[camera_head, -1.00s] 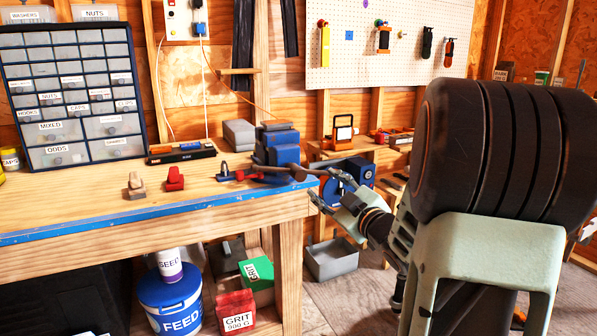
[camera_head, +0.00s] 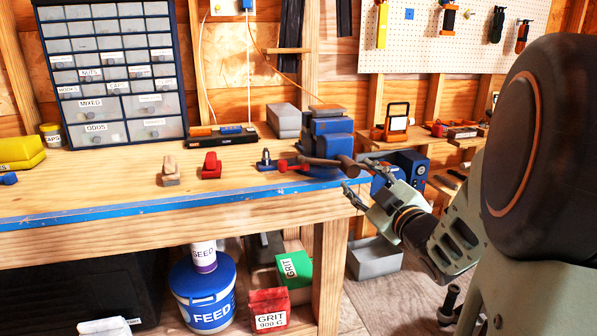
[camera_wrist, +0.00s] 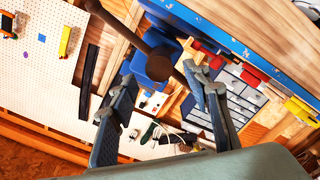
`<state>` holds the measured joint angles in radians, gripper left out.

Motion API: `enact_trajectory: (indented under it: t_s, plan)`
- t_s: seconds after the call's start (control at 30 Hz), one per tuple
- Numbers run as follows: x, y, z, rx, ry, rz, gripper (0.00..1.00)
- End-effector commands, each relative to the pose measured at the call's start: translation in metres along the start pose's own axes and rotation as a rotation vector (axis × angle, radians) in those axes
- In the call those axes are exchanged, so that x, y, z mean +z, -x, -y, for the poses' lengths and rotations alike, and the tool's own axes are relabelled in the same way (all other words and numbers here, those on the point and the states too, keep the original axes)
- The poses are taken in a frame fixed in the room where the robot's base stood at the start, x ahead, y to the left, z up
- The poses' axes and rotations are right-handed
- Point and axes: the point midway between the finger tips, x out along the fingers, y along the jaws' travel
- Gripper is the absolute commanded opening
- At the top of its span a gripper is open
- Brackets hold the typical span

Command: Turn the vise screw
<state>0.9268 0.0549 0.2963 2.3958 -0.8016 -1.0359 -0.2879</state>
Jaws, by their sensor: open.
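The blue vise (camera_head: 328,135) is mounted at the right end of the workbench (camera_head: 130,172). Its dark brown vise screw (camera_head: 348,166) sticks out to the right, over the bench edge. In the wrist view the screw's round end (camera_wrist: 160,62) and a long thin bar (camera_wrist: 115,22) show just beyond my fingertips. My gripper (camera_head: 357,178) is open and empty, close to the right of the screw's end. In the wrist view my gripper (camera_wrist: 161,80) has its fingers spread to either side of the screw end. I cannot tell whether anything touches.
A red clamp (camera_head: 211,166), a tan block (camera_head: 171,171) and a small blue-grey tool (camera_head: 266,160) lie on the bench left of the vise. A blue machine (camera_head: 405,168) stands behind my gripper. A grey bin (camera_head: 375,258) sits on the floor below.

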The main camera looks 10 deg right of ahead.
Motion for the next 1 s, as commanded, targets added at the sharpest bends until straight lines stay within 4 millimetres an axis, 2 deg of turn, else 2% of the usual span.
enact_trajectory:
  t_s: [0.1,0.3,0.67,1.0]
  plan:
    - [0.001,-0.021,0.001,0.000,-0.002,-0.001,0.44]
    - [0.001,-0.042,0.000,0.001,-0.001,0.001,0.44]
    - [0.000,-0.046,0.000,0.001,0.000,0.001,0.43]
    - [0.000,-0.046,0.000,0.001,0.000,0.001,0.06]
